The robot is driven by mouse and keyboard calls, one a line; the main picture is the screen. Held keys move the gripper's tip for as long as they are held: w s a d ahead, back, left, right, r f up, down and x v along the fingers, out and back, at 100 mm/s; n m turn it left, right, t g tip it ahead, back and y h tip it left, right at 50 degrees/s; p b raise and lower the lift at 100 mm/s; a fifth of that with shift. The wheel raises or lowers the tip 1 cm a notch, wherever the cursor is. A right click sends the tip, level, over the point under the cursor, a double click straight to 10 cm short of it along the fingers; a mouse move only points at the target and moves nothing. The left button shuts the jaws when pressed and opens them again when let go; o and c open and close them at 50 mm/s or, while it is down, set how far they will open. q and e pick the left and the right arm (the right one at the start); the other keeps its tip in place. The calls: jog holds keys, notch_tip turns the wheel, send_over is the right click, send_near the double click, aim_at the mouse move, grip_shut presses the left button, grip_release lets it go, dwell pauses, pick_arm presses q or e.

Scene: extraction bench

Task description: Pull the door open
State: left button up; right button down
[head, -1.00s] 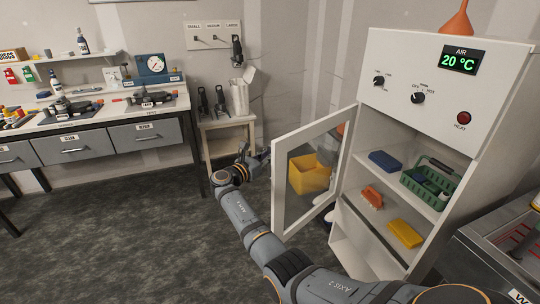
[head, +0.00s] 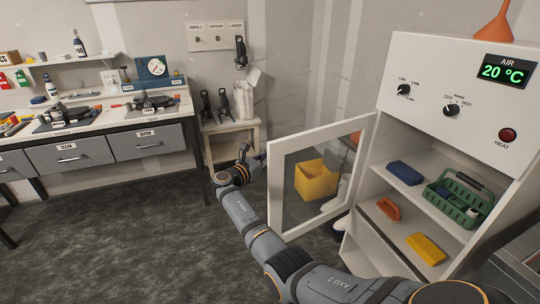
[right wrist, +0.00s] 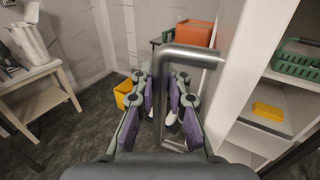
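The white-framed glass door (head: 277,190) of the white cabinet stands swung out to the left, well open. Its metal handle (right wrist: 160,115) shows in the right wrist view as a grey bar bent toward the door at both ends. My right gripper (head: 252,158) is at the door's free edge in the head view. In the right wrist view the purple-padded fingers of my right gripper (right wrist: 164,95) lie on either side of the handle bar and look shut on it. The handle is hidden in the head view. My left gripper is in neither current view.
The cabinet (head: 440,70) holds a green basket (head: 458,200), a blue box (head: 405,173), an orange item (head: 388,208) and a yellow item (head: 426,249). A yellow bin (head: 316,180) shows through the glass. A small stand (head: 230,130) is behind my gripper. The floor at left is clear.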

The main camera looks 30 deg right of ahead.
jog(key=c, duration=1.4)
grip_release()
jog(key=shift+w+a+f, duration=0.1)
jog(key=shift+w+a, duration=0.1)
jog(key=shift+w, duration=0.05)
jog(key=shift+o, duration=0.2)
jog(key=shift+s, duration=0.1)
jog(key=v, duration=1.2)
